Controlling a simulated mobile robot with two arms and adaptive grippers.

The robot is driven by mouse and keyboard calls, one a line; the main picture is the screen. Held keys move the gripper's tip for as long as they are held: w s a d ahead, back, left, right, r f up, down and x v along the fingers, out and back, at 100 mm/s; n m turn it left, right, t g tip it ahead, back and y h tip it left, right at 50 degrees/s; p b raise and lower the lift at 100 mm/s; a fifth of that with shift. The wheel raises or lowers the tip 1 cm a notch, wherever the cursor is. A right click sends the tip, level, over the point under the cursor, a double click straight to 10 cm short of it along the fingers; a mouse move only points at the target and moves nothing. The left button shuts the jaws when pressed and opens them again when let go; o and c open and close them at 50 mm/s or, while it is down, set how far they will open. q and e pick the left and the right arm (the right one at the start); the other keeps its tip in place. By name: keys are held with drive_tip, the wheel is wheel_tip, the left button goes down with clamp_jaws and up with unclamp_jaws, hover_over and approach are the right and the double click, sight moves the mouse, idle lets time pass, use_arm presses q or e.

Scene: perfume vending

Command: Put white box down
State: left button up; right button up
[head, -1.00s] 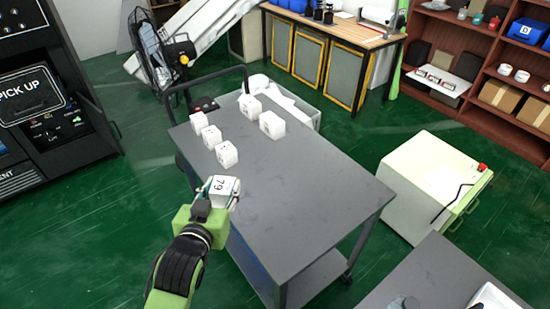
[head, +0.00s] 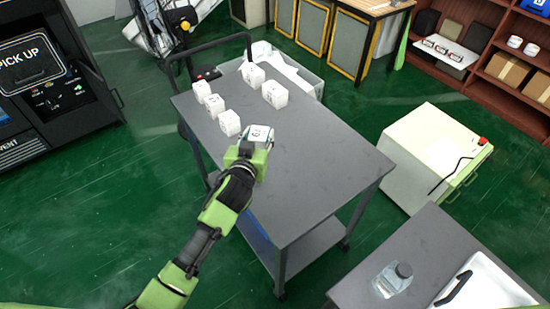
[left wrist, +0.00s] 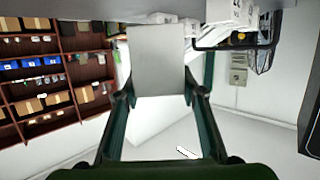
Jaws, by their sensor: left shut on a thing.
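The white box (head: 260,133) has dark markings and is held at the end of my left gripper (head: 250,149) in the head view. The gripper is shut on it, over the near-left part of the grey cart top (head: 310,165). In the left wrist view the box (left wrist: 157,62) sits between the two fingers of my left gripper (left wrist: 158,95), with the grey cart top (left wrist: 85,20) along the upper edge. I cannot tell whether the box touches the cart top. My right gripper is not in view.
Several white boxes stand on the cart's far side; the closest is the box (head: 229,122) beyond my gripper. The cart top's right and near parts are bare. A grey table (head: 425,245) at the lower right holds a glass bottle (head: 393,279) and a white tray (head: 485,285).

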use_arm(q)
drive_tip(key=s+d+f, duration=0.1)
drive_tip(key=f, duration=0.2)
drive_tip(key=s+d+f+b, duration=0.1)
drive_tip(key=d+f, duration=0.1)
drive_tip(key=f, duration=0.1)
drive_tip(key=s+d+f, duration=0.1)
drive_tip(key=d+f, duration=0.1)
drive_tip(key=f, duration=0.1)
drive_tip(key=shift+s+f+b, duration=0.15)
drive_tip(key=shift+s+b, duration=0.1)
drive_tip(key=shift+b, duration=0.1)
drive_tip(key=shift+f, duration=0.1)
drive_tip(key=shift+a, duration=0.1)
drive_tip(key=shift+f, duration=0.15)
drive_tip(key=o, duration=1.1)
